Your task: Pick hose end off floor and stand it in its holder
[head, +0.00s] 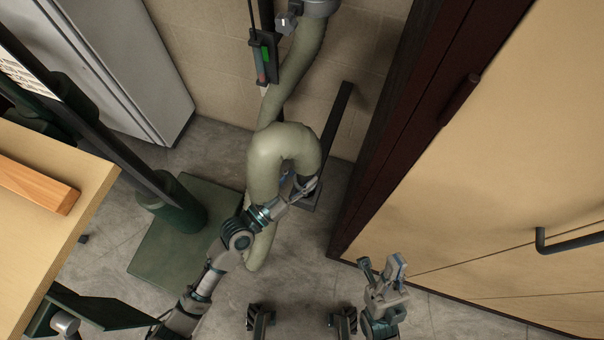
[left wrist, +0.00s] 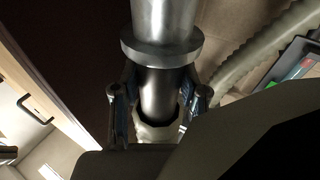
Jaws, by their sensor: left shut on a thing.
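The grey-green hose (head: 265,165) hangs from a fitting at the top of the head view, reaches the floor area and bends over in a loop. My left gripper (head: 308,186) is at the downturned end of that loop. In the left wrist view, its fingers (left wrist: 157,95) close on both sides of a metal hose end (left wrist: 165,50), just beside its wide collar. A dark post (head: 335,125) with a small foot stands against the wall by the hose end; it may be the holder, but I cannot tell whether they touch. My right gripper (head: 382,266) is open and empty.
A wooden door or cabinet with a dark frame (head: 400,130) and a bar handle (head: 570,236) fills the right. A wooden bench (head: 75,185) and a green machine base (head: 165,255) stand left. A grey cabinet (head: 130,60) is behind. Some floor is clear in front.

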